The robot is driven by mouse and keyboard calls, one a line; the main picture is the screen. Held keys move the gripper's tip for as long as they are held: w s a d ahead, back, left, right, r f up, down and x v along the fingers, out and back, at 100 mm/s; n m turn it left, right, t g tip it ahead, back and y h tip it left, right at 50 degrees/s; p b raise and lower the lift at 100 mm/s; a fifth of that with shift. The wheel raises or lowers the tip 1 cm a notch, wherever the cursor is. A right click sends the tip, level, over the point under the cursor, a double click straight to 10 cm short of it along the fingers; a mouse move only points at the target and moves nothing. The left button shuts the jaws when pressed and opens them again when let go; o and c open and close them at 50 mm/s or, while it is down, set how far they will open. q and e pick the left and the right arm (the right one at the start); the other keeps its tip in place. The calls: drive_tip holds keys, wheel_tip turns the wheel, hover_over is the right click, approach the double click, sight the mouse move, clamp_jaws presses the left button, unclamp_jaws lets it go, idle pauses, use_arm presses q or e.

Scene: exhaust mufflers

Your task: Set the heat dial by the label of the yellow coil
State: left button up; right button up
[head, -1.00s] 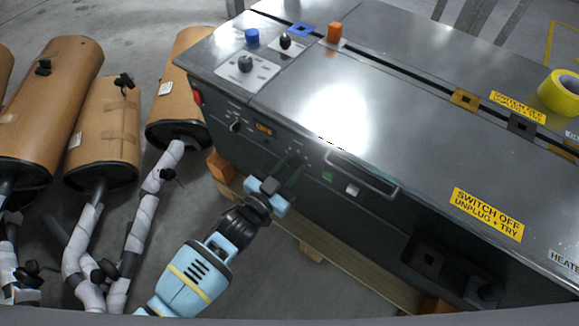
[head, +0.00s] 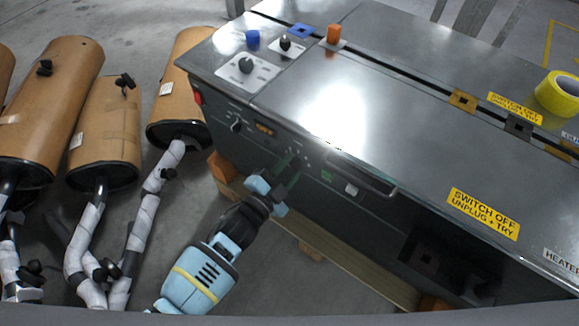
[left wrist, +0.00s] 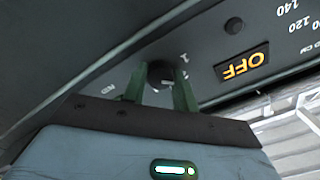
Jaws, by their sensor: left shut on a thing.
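My left gripper (head: 289,166) is at the front panel of the grey machine (head: 420,110). In the left wrist view its two green fingers (left wrist: 160,88) are shut on a small dark dial (left wrist: 161,72), one on each side. Printed marks show beside that dial, but its pointer is hidden or too small to read. The yellow coil (head: 560,92), a roll of tape, lies on the machine top at the far right. A label (head: 570,137) near the coil is cut off by the picture edge. My right gripper is not in view.
An orange OFF display (head: 264,130) and another knob (head: 236,126) are left of my gripper; the display also shows in the left wrist view (left wrist: 245,65). A handle (head: 362,175) is to the right. Brown mufflers (head: 105,130) with wrapped pipes stand at left.

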use_arm(q)
drive_tip(key=shift+m, duration=0.4)
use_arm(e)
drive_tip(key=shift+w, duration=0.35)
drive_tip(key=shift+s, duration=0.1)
use_arm(q)
drive_tip(key=o, duration=0.7)
drive_tip(key=shift+o, duration=1.3)
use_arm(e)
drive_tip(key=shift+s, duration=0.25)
use_arm(q)
drive_tip(key=shift+s, duration=0.1)
drive_tip(key=p+v, duration=0.1)
drive_tip(key=v, duration=0.6)
drive_tip(key=shift+s+a+p, duration=0.25)
drive_tip(key=shift+p, duration=0.05)
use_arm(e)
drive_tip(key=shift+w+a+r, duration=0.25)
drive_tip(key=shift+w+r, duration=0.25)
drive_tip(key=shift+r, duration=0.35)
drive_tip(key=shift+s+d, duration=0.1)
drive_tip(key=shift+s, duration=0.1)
